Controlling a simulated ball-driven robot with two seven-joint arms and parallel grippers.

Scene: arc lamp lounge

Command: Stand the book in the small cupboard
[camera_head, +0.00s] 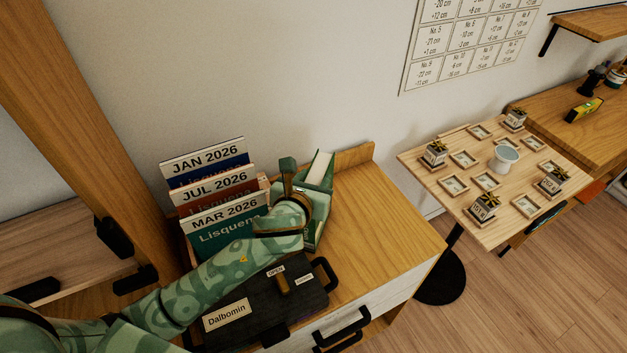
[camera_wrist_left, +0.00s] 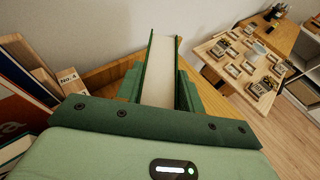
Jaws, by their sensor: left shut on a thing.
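My left gripper (camera_head: 306,196) is shut on a green book (camera_head: 320,171) with white page edges, above a wooden cabinet top (camera_head: 379,218). In the left wrist view, the book (camera_wrist_left: 159,72) stands on edge between the two green fingers of the left gripper (camera_wrist_left: 160,92). I cannot tell whether the book touches the wood. The cabinet has a pale front with black handles; no open compartment of a small cupboard shows clearly. My right gripper is not in view.
Several files labelled JAN (camera_head: 203,158), JUL and MAR 2026 stand left of the gripper. A black case (camera_head: 240,318) marked Dalbomin lies in front. The cabinet top right of the book is clear. A small table (camera_head: 425,165) with little pots stands at right.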

